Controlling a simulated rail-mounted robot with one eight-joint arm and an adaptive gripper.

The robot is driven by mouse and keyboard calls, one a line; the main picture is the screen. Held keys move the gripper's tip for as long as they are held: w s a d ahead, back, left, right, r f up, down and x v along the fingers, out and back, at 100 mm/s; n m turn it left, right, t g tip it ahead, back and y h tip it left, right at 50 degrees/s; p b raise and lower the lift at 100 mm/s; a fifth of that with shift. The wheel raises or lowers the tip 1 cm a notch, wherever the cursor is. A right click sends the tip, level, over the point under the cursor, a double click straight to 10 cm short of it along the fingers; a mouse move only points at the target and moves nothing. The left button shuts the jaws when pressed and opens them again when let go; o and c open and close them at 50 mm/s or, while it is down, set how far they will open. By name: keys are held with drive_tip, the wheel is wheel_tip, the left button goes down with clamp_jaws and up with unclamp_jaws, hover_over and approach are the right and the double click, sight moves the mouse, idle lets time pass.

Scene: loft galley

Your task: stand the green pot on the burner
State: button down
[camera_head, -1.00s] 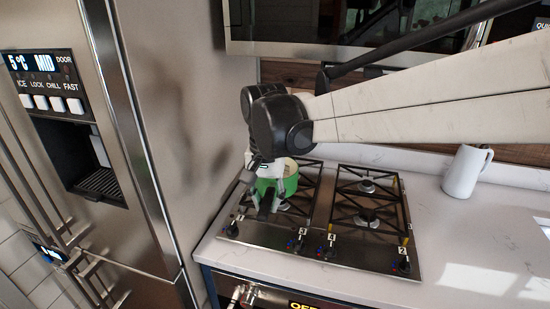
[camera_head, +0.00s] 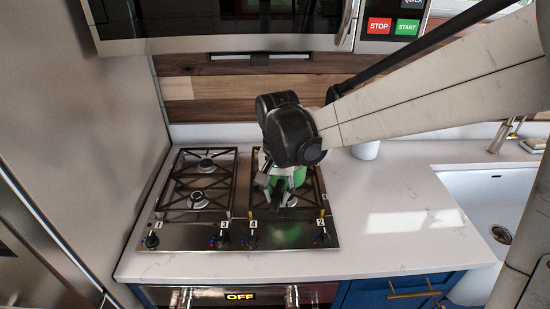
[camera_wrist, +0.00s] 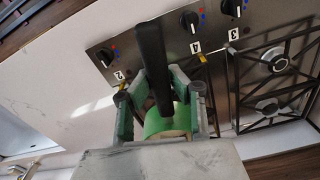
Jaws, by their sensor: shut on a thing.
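The green pot (camera_head: 299,177) is mostly hidden behind my gripper (camera_head: 274,187) in the head view. It is over the right half of the gas hob (camera_head: 190,236). In the wrist view the pot (camera_wrist: 165,122) sits between the two fingers of my gripper (camera_wrist: 160,92), which is shut on it. Its black handle (camera_wrist: 152,62) points up the picture, toward the hob's knobs. The right burner grate (camera_head: 315,205) is partly covered by the pot and gripper. I cannot tell whether the pot touches the grate. The left burners (camera_head: 198,199) are bare.
A fridge side (camera_head: 90,110) walls the hob's left. A microwave (camera_head: 220,25) hangs above the back. A white jug (camera_head: 366,150) stands behind my arm. The counter (camera_head: 395,215) right of the hob is clear up to the sink (camera_head: 490,205).

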drive_tip(key=shift+f+b, duration=1.5)
drive_tip(key=shift+f, duration=1.2)
drive_tip(key=shift+f+b, duration=0.3)
drive_tip(key=shift+f, duration=0.05)
drive_tip(key=c, duration=1.5)
unclamp_jaws()
drive_tip(key=shift+r, duration=0.1)
wheel_tip(320, 180, up, 12)
drive_tip(key=shift+f, duration=0.2)
drive_tip(key=shift+s+d+r, duration=0.2)
drive_tip(key=shift+s+d, duration=0.05)
drive_tip(key=shift+d, duration=0.15)
drive_tip(key=s+d+f+t+b, duration=0.2)
drive_tip(key=s+d, duration=0.3)
drive_tip(key=d, duration=0.1)
drive_tip(key=s+d+f+n+t+b, duration=0.1)
drive_tip(key=s+d+f+t, duration=0.1)
drive_tip(key=s+d, duration=0.3)
drive_tip(key=s+d+f+n+t+b, duration=0.1)
drive_tip(key=s+d+f+t+b, duration=0.1)
drive_tip(key=s+d, duration=0.4)
drive_tip(key=shift+d+f+t+b, duration=0.1)
drive_tip(key=shift+d+t+b, duration=0.2)
drive_tip(key=shift+d+t, duration=0.15)
